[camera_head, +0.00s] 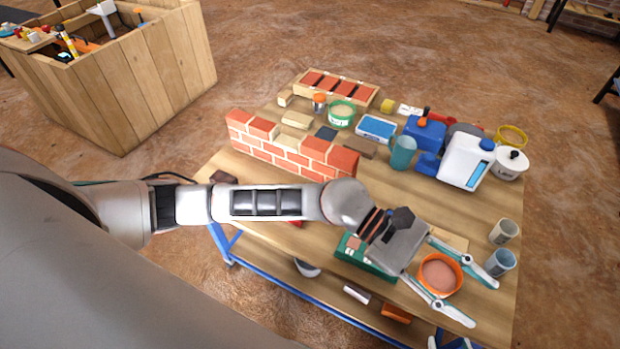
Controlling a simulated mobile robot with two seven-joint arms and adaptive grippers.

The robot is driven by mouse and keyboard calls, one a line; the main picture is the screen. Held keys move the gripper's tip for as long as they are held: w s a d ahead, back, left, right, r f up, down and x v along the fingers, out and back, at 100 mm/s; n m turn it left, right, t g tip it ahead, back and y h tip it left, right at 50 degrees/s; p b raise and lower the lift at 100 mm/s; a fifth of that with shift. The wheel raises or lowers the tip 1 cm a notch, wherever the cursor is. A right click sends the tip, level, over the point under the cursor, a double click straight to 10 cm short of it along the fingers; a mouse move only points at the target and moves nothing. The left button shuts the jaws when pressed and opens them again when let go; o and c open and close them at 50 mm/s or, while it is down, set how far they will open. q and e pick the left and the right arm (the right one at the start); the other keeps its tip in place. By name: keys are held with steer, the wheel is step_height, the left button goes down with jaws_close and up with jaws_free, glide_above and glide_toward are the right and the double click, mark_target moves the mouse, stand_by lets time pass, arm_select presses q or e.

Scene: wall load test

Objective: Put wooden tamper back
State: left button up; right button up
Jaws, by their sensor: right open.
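My left gripper (482,304) reaches in from the left over the table's front right part. Its two pale, teal-edged fingers are spread wide, one on each side of an orange bowl (440,274) with pinkish-brown contents. I see nothing between the fingertips; I cannot tell whether a finger touches the bowl. I cannot make out the wooden tamper for certain. My right gripper is not in view.
The wooden table (470,215) holds a brick wall (290,152), a brick tray (338,86), a green tub (342,113), a teal cup (402,153), a white jug (466,162) and two cups (504,231) at right. A wooden crate (140,85) with tools stands apart, back left.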

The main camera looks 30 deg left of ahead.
arm_select(q)
steer(key=w+a+r+n+t+h, duration=0.1)
steer(key=w+r+n+t+h, duration=0.2)
steer(key=n, duration=0.5)
steer(key=w+a+r+n+t+h, duration=0.1)
steer(key=w+r+n+t, duration=0.15)
steer(key=n+t, duration=0.5)
steer(key=w+a+f+n+t+y, duration=0.25)
steer(key=w+a+n+t, duration=0.25)
steer(key=n, duration=0.6)
steer(key=a+f+n+y, duration=0.3)
steer(key=a+f+n, duration=0.2)
steer(key=f+n, duration=0.1)
steer(key=a+f+n+t+y, duration=0.1)
steer(key=a+f+n+y, duration=0.3)
steer(key=n, duration=0.3)
steer(key=a+f+n+t+y, duration=0.1)
steer(key=a+f+n+y, duration=0.3)
steer(key=a+f+n, duration=0.2)
steer(key=shift+s+a+f+n+t, duration=0.1)
steer(key=shift+a+f+n+t, duration=0.1)
steer(key=shift+f+n, duration=0.2)
steer(key=shift+s+a+f+n+t, duration=0.1)
steer(key=shift+a+f+n, duration=0.1)
steer(key=shift+f+n, duration=0.2)
steer(key=s+a+f+n+g+y, duration=0.4)
steer(key=s+a+f+n, duration=0.5)
steer(key=f, duration=0.4)
steer(key=shift+s+a, duration=0.85)
steer(key=shift+s, duration=0.25)
